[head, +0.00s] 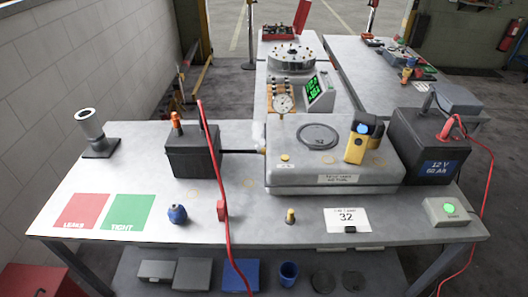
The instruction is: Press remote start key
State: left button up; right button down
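A small grey-green box with a glowing green round button (448,210) sits at the front right corner of the near workbench. It looks like the remote start key, though I can read no such label on it. Nothing touches the box, and its top is unobstructed. A yellow and black handheld device with a blue round spot (362,140) stands on the large grey case (330,180) behind and to the left. Neither of my grippers shows in the head view.
The near workbench (110,180) holds a black battery marked 12 V (428,150), a black box (192,152), a card reading 32 (347,220) and red and green panels (105,212). A red cable (222,180) hangs over the front edge. Another red cable (490,190) runs down at right.

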aim_at(448, 207)
jog(key=z, duration=1.45)
